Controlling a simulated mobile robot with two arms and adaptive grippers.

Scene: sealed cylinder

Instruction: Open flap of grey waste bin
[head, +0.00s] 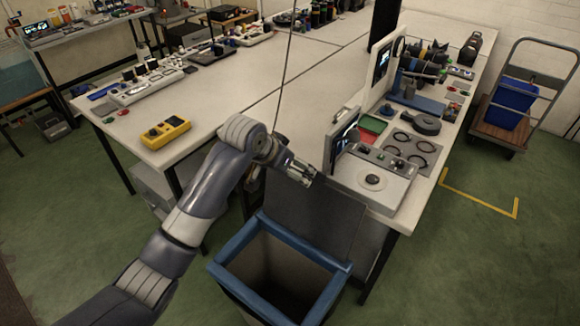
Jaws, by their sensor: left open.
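The grey waste bin (237,291) stands on the floor in front of the workbench, with a blue rim (226,251) around its open top. Its dark grey flap (318,215) stands raised at the back of the opening, so the inside shows. My left gripper (312,178) is open, just above the flap's top edge; I cannot tell whether it touches the flap. My left arm reaches in from the lower left, passing left of the bin. My right gripper is not in view.
White workbenches (262,112) lie behind the bin. A yellow meter (166,132) sits near the left bench edge. A grey device with a screen (372,180) stands near the right bench corner. A trolley with a blue crate (511,103) is at the right. Green floor is clear at the lower right.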

